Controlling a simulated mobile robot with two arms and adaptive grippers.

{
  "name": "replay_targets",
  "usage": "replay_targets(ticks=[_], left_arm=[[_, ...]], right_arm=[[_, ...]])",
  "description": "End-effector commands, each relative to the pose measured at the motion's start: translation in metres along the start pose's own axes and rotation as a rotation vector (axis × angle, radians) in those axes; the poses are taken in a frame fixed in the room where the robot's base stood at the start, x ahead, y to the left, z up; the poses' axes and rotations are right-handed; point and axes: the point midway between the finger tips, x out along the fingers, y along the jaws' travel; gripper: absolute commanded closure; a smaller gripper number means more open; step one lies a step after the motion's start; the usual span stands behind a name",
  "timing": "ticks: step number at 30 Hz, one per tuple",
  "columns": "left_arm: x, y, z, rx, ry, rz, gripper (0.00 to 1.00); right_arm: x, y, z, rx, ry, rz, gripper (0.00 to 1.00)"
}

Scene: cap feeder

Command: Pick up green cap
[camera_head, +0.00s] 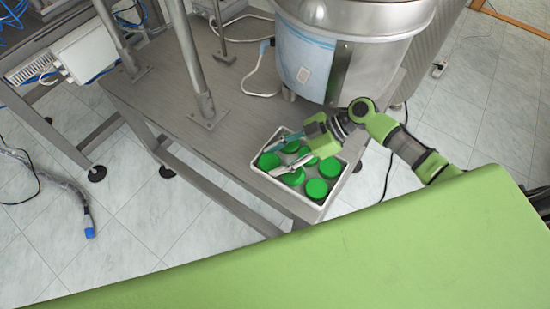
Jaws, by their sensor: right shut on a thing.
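Several round green caps lie in a white bin (318,213) on the metal table. My right gripper (269,161) reaches into the bin from the upper right, with one finger on each side of a green cap (268,161) at the bin's left side. It is shut on that cap. I cannot tell whether the cap is lifted off the bin floor. Other green caps lie nearer the front and right, such as one green cap (316,188) and another green cap (330,168). The gripper partly hides some caps. My left gripper is not in view.
A large metal drum (345,50) stands just behind the bin. A metal post (190,60) rises from the table (225,140) to the left. The tabletop left of the bin is clear. The bin sits near the table's front right corner.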

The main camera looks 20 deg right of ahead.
Motion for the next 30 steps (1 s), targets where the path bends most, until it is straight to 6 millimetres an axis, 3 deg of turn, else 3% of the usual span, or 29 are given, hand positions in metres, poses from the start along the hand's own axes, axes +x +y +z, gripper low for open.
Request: replay_targets(ticks=[4,13,18,24,30], left_arm=[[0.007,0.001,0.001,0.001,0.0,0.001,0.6],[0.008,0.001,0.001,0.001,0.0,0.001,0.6],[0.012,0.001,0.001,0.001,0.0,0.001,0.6],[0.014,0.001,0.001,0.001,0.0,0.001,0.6],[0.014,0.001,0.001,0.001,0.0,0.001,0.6]], right_arm=[[-0.012,0.001,-0.02,-0.009,0.004,0.005,0.68],[-0.016,-0.034,-0.094,-0.014,0.009,0.006,0.68],[0.0,-0.064,-0.126,-0.012,0.011,0.005,0.68],[0.011,-0.085,-0.151,-0.009,0.011,0.006,0.68],[0.015,-0.092,-0.161,-0.006,0.01,0.007,0.68]])
